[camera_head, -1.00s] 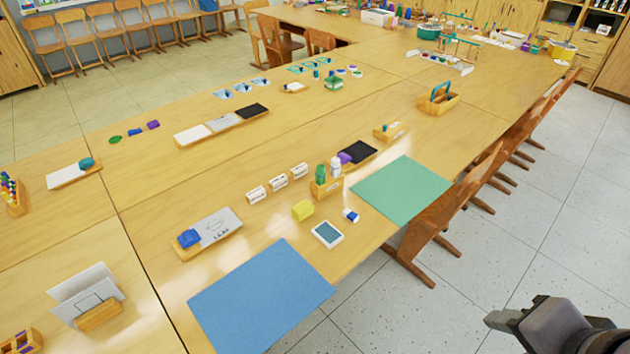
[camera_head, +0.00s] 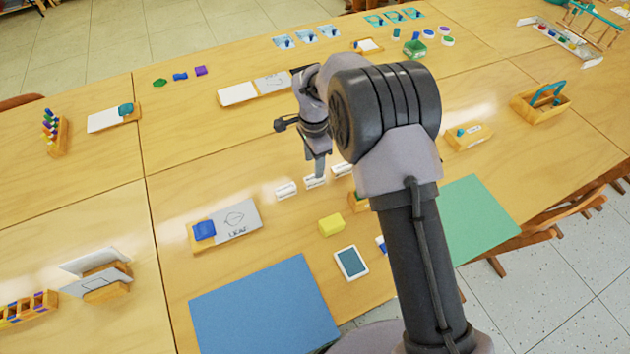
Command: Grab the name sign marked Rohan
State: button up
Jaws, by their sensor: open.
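Three small white name signs stand in a slanting row on the table: a left sign (camera_head: 286,190), a middle sign (camera_head: 309,183) and a right sign (camera_head: 342,170). Their lettering is too small to read, so I cannot tell which one is marked Rohan. My gripper (camera_head: 319,174) points down at the middle sign and covers part of it in the picture. The gripper is open, with nothing seen in it. I cannot tell whether it touches the sign.
A yellow block (camera_head: 331,225) and a tablet-like device (camera_head: 351,262) lie in front of the signs. A blue mat (camera_head: 262,312) and a green mat (camera_head: 474,222) flank the area. My arm hides things behind it.

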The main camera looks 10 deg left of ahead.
aim_at(314, 180)
jog(key=shift+s+d+f, duration=0.1)
jog(key=shift+s+f, duration=0.1)
jog(key=shift+f, duration=0.35)
jog(key=shift+s+f, duration=0.2)
jog(key=shift+f, duration=0.3)
jog(key=f+b, duration=0.2)
jog(key=f, duration=0.1)
jog(key=f+b, duration=0.1)
jog(key=f, duration=0.1)
jog(key=shift+w+f, duration=0.2)
jog(key=shift+w, duration=0.15)
jog(key=shift+r, duration=0.15)
grip_shut()
